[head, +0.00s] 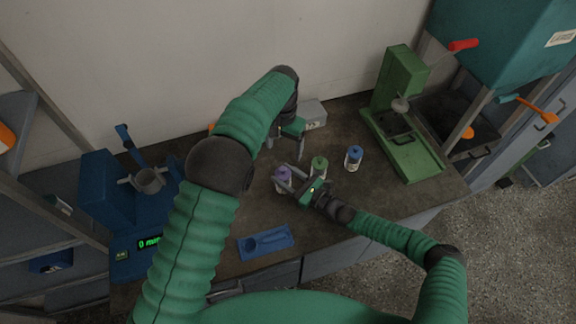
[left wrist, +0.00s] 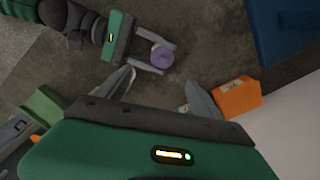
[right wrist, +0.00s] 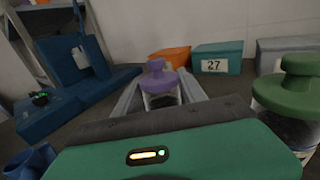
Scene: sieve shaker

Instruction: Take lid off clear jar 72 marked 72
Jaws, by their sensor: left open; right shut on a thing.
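A clear jar with a purple lid (head: 282,173) stands on the dark worktop; its lid also shows in the left wrist view (left wrist: 161,56) and in the right wrist view (right wrist: 158,79). My right gripper (head: 284,182) is shut on this jar, with its fingers on either side of the body below the lid. My left gripper (head: 287,147) is open and empty, behind and above the jar, and its fingers (left wrist: 160,86) point down. A green-lidded jar (head: 319,166) and a blue-lidded jar (head: 353,157) stand to the right. I cannot read a number on any jar.
An orange box (right wrist: 172,55), a teal box marked 27 (right wrist: 217,60) and a grey box (head: 313,114) stand along the wall. A green press (head: 405,145) is at the right. A blue machine (head: 108,190) with a display is at the left. A blue scoop tray (head: 265,242) lies in front.

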